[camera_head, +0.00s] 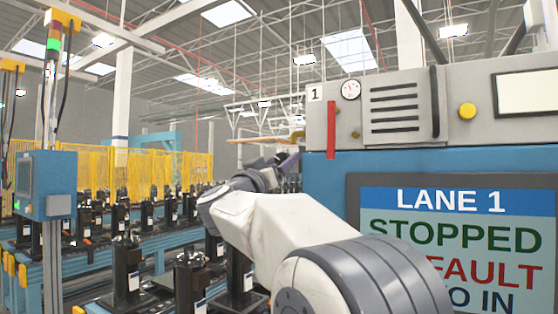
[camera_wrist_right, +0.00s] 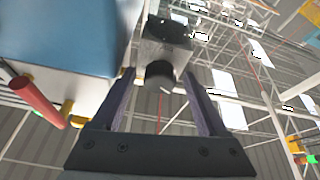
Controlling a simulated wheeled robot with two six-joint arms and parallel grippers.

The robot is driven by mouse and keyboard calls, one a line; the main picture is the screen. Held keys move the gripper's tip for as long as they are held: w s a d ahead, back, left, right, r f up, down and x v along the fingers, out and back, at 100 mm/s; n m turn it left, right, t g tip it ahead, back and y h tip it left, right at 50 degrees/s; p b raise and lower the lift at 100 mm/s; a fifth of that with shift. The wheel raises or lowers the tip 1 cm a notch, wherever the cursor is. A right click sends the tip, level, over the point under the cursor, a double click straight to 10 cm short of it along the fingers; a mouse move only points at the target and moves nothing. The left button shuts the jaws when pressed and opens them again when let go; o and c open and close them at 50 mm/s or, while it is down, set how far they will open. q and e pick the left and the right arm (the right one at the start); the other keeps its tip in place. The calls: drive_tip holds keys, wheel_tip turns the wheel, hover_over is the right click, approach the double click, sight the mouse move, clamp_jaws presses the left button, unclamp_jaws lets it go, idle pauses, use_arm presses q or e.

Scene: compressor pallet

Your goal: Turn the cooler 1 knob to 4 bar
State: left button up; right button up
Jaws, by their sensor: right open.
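The cooler 1 cabinet (camera_head: 335,110) stands at the right of the head view, with a "1" label and a small round gauge (camera_head: 350,89). My right arm reaches forward past its left side, and the right gripper (camera_head: 285,158) is small and partly hidden there. In the right wrist view the right gripper (camera_wrist_right: 160,76) is open. A dark round knob (camera_wrist_right: 160,71) under a grey block (camera_wrist_right: 165,46) shows between its fingertips. I cannot tell whether the fingers touch it. The knob's setting and the gauge reading are too small to read. My left gripper is out of view.
A red bar (camera_head: 331,130) hangs on the cabinet front; a red cylinder (camera_wrist_right: 38,101) and yellow fitting (camera_wrist_right: 72,112) show in the wrist view. A screen (camera_head: 458,240) reads LANE 1, STOPPED. Black compressors (camera_head: 126,270) stand at left, near a blue control box (camera_head: 50,180).

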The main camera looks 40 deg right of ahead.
clamp_jaws()
drive_tip(key=shift+m, duration=0.6)
drive_tip(key=m+g, duration=0.2)
drive_tip(key=shift+w+m+h, duration=0.1)
drive_tip(key=shift+m+h, duration=0.3)
drive_tip(key=m+g, duration=0.2)
drive_tip(key=m, duration=0.2)
drive_tip(key=shift+b, duration=0.3)
drive_tip(key=m+g, duration=0.2)
drive_tip(key=m, duration=0.2)
drive_tip(key=shift+w+a+m, duration=0.1)
drive_tip(key=shift+m, duration=0.3)
drive_tip(key=shift+m+g+y+p, duration=0.4)
drive_tip(key=shift+m+g, duration=0.5)
drive_tip(key=shift+m, duration=0.8)
